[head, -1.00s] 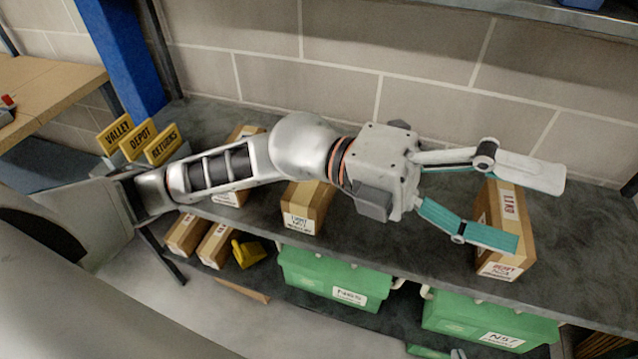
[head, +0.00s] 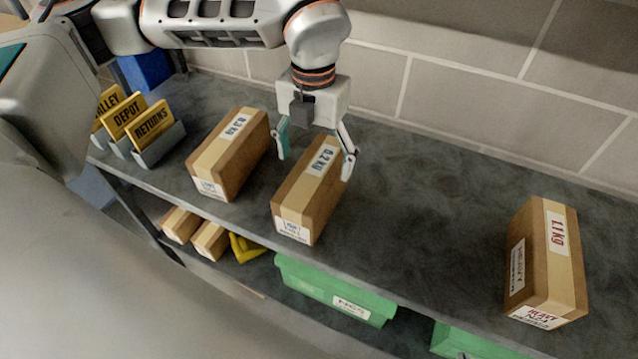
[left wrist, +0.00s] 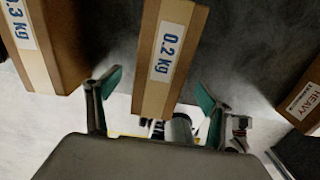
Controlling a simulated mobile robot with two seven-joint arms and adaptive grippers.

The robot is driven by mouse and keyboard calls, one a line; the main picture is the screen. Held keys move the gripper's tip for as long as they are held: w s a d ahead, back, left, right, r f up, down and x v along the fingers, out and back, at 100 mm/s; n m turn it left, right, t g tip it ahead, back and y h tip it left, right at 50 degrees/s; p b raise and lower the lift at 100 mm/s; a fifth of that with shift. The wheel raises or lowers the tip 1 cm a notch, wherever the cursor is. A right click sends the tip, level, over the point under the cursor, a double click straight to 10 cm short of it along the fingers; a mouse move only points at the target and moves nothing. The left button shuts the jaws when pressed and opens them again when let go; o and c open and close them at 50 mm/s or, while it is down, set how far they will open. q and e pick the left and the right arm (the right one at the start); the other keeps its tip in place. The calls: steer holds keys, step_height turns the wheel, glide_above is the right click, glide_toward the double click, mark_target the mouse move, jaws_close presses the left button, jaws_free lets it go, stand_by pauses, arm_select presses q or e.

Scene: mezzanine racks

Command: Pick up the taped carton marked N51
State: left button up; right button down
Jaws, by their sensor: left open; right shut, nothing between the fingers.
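Three taped brown cartons stand on the dark shelf: one marked 0.3 kg (head: 232,158), one marked 0.2 kg (head: 305,195) and one marked 1.1 kg and HEAVY (head: 547,262). Their small end labels are too fine for me to read N51 with certainty. My left gripper (head: 313,166) is open and points down over the back part of the 0.2 kg carton, one finger to each side. In the left wrist view the 0.2 kg carton (left wrist: 163,75) lies between the open fingers, with nothing gripped. My right gripper is out of view.
The 0.3 kg carton stands close on the left. Yellow signs (head: 140,125) in grey holders stand at the shelf's left end. A block wall (head: 450,90) runs behind. Green bins (head: 330,285) and smaller cartons (head: 195,232) sit below. The shelf between the 0.2 kg and 1.1 kg cartons is clear.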

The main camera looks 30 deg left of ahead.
mark_target(316, 170)
arm_select(q)
steer(key=f, duration=0.6)
steer(key=shift+w+f, duration=0.2)
steer(key=shift+w, duration=0.1)
steer(key=c, duration=1.4)
